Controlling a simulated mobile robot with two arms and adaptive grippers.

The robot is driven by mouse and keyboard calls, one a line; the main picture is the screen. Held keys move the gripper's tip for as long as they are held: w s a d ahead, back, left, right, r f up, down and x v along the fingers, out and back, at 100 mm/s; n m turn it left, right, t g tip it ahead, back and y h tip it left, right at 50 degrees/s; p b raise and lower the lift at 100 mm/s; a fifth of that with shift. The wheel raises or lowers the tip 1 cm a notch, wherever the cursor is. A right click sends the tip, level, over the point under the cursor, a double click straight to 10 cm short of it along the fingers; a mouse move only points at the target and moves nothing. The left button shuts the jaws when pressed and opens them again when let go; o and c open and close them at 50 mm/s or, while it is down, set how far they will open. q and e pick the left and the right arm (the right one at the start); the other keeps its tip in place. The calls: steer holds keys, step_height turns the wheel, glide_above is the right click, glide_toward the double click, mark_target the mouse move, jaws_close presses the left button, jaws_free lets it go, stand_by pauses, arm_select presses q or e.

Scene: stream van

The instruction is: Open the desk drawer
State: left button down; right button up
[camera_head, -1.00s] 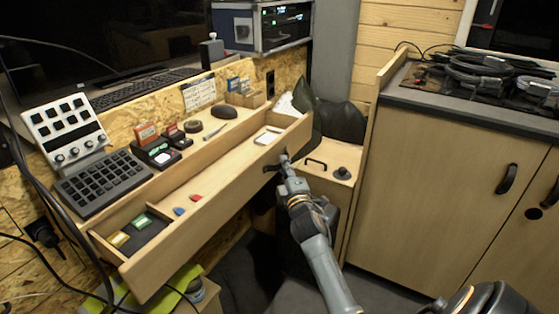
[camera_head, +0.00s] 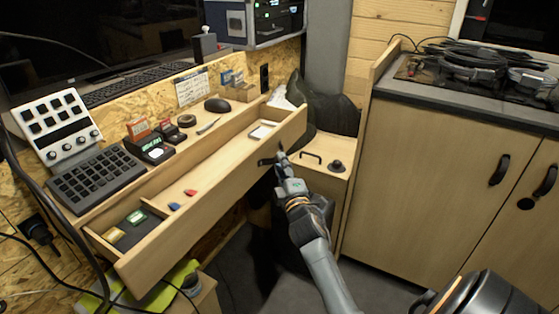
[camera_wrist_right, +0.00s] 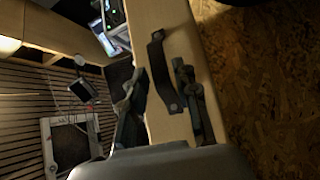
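The wooden desk drawer (camera_head: 205,212) stands pulled out below the desk top, its inside showing. It holds a small white tray (camera_head: 262,131), a red piece (camera_head: 190,192), a blue piece (camera_head: 174,206) and a dark compartment with small boxes. My right gripper (camera_head: 281,156) is at the drawer front's far end, beside the dark handle (camera_head: 266,162). In the right wrist view the fingers (camera_wrist_right: 158,104) are apart, one on each side of the handle (camera_wrist_right: 161,70), with no clear grip on it. My left gripper is not in view.
A keypad (camera_head: 97,180), a mixer panel (camera_head: 58,128) and a mouse (camera_head: 217,105) sit on the desk. A low wooden box with a handle and knob (camera_head: 337,166) stands beyond the drawer. Cabinets (camera_head: 440,185) stand at right. Dark floor lies between.

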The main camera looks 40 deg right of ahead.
steer(key=v, duration=0.9)
steer(key=shift+s+f, duration=0.1)
steer(key=shift+s, duration=0.05)
